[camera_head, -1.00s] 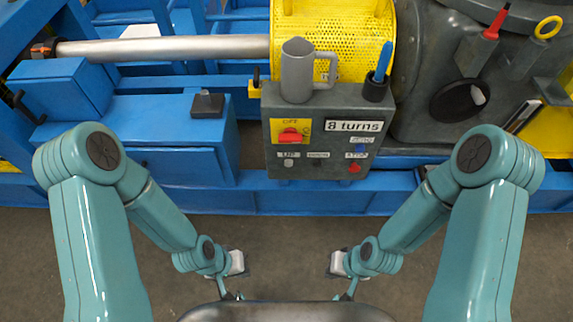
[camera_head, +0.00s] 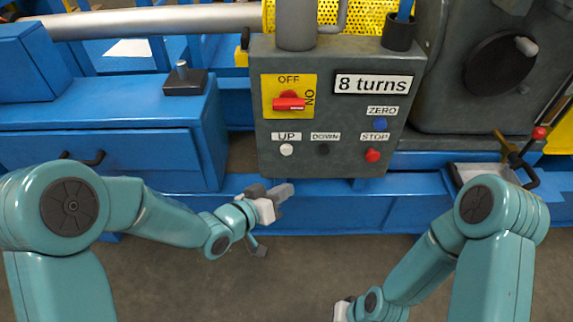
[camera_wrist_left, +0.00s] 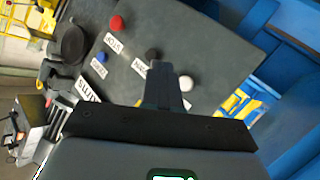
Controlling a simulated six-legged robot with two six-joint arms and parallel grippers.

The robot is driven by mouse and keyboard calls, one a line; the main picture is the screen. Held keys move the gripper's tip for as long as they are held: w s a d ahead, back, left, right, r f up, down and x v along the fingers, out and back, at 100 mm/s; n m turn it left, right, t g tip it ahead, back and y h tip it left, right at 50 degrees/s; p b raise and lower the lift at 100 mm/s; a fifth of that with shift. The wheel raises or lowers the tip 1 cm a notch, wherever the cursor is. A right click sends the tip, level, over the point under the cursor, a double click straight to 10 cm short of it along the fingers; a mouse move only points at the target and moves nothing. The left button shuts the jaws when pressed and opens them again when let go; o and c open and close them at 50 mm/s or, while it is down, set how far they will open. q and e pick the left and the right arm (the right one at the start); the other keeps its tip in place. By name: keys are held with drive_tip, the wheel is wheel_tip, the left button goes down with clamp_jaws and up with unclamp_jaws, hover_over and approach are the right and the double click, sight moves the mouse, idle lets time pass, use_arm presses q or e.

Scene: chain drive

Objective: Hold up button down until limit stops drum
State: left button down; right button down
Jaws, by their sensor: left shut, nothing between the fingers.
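The grey control box (camera_head: 340,168) carries a white UP button (camera_head: 287,150), a black DOWN button (camera_head: 323,150), a red STOP button (camera_head: 373,155) and a blue ZERO button (camera_head: 380,125). Its label reads "8 turns". The red OFF/ON switch handle (camera_head: 289,104) lies horizontal. My left gripper (camera_head: 286,191) is shut and empty, just below the box's lower edge. In the left wrist view its fingertips (camera_wrist_left: 165,72) appear between the white button (camera_wrist_left: 186,83) and the black button (camera_wrist_left: 152,54); contact with either cannot be confirmed. My right gripper (camera_head: 342,312) is cut off at the bottom edge. The drum is not clearly identifiable.
A grey mug (camera_head: 296,25) and a dark cup with a blue pen (camera_head: 399,32) stand on the box. A small black block (camera_head: 185,82) sits on the blue cabinet (camera_head: 130,112). Yellow mesh (camera_head: 365,14) is behind. Open floor lies in front.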

sight(286, 150)
use_arm(q)
drive_tip(key=shift+r, duration=0.15)
drive_tip(key=shift+w, duration=0.1)
drive_tip(key=w+p, duration=0.2)
drive_tip(key=w, duration=0.6)
drive_tip(key=shift+w, duration=0.3)
drive_tip(key=shift+w, duration=0.1)
idle(1.8)
drive_tip(key=shift+w+p, duration=0.3)
drive_tip(key=shift+w, duration=0.05)
drive_tip(key=shift+w, duration=0.5)
idle(3.9)
